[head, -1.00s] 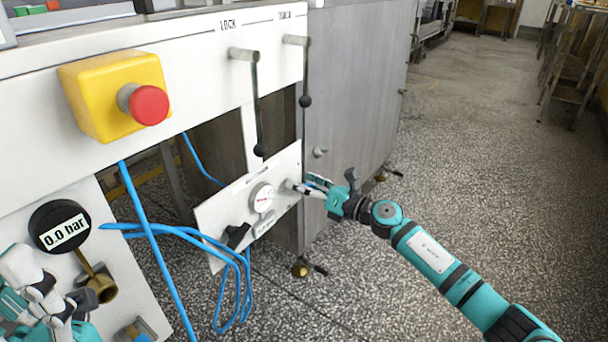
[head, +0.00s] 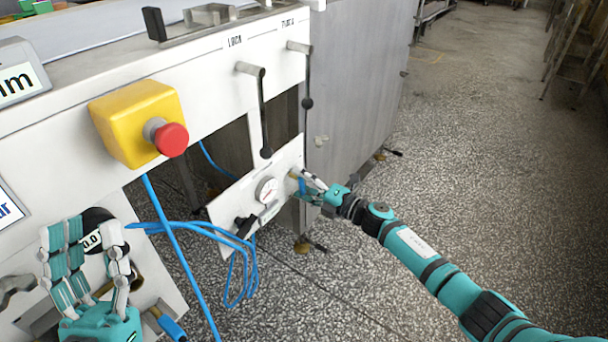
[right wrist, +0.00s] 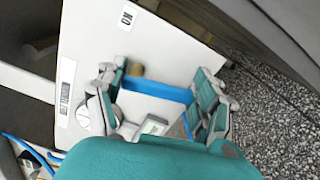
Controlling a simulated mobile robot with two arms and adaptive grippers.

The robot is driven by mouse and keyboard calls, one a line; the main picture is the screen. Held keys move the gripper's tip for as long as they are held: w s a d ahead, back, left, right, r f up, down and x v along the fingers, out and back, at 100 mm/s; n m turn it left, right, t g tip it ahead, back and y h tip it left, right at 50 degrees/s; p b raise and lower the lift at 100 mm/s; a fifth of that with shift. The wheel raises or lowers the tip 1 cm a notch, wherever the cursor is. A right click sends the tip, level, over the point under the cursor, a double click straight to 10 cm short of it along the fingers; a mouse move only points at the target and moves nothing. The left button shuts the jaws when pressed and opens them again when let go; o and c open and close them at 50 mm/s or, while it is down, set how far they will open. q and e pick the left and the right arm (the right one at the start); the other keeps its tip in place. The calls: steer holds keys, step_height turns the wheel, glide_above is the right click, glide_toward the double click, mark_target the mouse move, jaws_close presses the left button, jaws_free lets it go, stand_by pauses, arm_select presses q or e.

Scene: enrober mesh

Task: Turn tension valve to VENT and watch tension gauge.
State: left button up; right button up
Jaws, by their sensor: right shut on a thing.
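The tilted white panel (head: 222,208) carries a round tension gauge (head: 267,189), its reading too small to tell, and a black knob (head: 245,226). At the panel's right end is a brass valve hub (head: 293,173). In the right wrist view, a blue lever (right wrist: 155,90) runs from the brass hub (right wrist: 136,70) between my fingers. My right gripper (head: 308,184) is shut on this blue lever; it also shows in the right wrist view (right wrist: 160,95). The gauge there is partly hidden by a finger. My left gripper (head: 90,240) is open and empty at lower left.
A yellow box with a red button (head: 172,139) juts out above. Two black levers (head: 263,115) hang near the panel. Blue hoses (head: 180,260) loop left of and below it. A dark round gauge (head: 97,217) sits behind my left gripper.

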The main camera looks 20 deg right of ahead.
steer(key=shift+s+a+f+m+p, duration=0.15)
steer(key=shift+m+p, duration=0.4)
steer(key=shift+m, duration=0.45)
arm_select(q)
steer(key=w+f+g+y, duration=0.2)
steer(key=w+f+g, duration=0.2)
steer(key=w+f, duration=0.1)
steer(key=shift+w+d+f+g, duration=0.2)
steer(key=shift+w+d+g, duration=0.15)
steer(key=shift+w+g, duration=0.1)
arm_select(e)
steer(key=shift+f, duration=0.1)
steer(key=o, duration=1.2)
steer(key=shift+c, duration=0.2)
steer(key=v, duration=1.2)
